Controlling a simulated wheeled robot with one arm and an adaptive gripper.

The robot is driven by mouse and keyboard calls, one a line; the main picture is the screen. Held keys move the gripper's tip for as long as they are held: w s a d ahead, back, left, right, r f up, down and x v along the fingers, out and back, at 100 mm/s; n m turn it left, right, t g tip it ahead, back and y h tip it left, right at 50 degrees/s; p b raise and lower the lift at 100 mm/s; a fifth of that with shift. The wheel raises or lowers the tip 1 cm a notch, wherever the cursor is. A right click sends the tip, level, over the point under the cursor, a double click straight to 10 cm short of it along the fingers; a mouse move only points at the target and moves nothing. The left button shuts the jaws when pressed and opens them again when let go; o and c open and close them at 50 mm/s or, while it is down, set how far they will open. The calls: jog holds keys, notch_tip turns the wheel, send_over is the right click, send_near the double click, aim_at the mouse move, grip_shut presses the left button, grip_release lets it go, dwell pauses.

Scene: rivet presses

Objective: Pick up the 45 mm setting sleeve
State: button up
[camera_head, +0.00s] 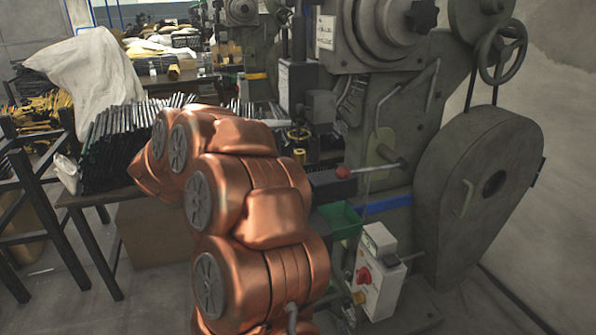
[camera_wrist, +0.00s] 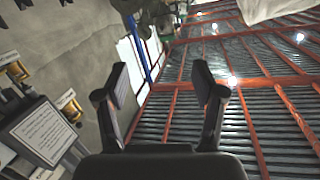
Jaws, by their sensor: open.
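I cannot pick out the 45 mm setting sleeve for certain in either view. In the head view my copper arm hides the gripper and part of the bench.
A large green-grey rivet press (camera_head: 400,110) with a handwheel stands right of my arm. A bundle of dark rods (camera_head: 108,145) lies on the left bench, with a white sack (camera_head: 92,80) behind. A green bin (camera_head: 340,219) and switch box (camera_head: 379,272) are near the arm.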

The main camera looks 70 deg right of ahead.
aim_at(295, 154)
jog(key=shift+s+d+f+m+g+h+b, duration=0.6)
jog(key=shift+s+d+f+m+g, duration=1.3)
jog(key=shift+s+d, duration=1.95)
jog(key=shift+s+d+f+m+g+h+b, duration=0.5)
jog(key=shift+s+d+f+g+b, duration=0.55)
jog(key=shift+s+d+g, duration=2.6)
jog(key=shift+s+d+f+m+g+h+b, duration=0.45)
jog(key=shift+s+d+f+m+g, duration=1.15)
jog(key=shift+s+d, duration=2.4)
jog(key=shift+s+a+f+n+t, duration=0.2)
jog(key=shift+s+a+n+t, duration=0.1)
jog(key=shift+s+a, duration=0.45)
jog(key=shift+w, duration=0.1)
jog(key=shift+c, duration=0.4)
grip_shut()
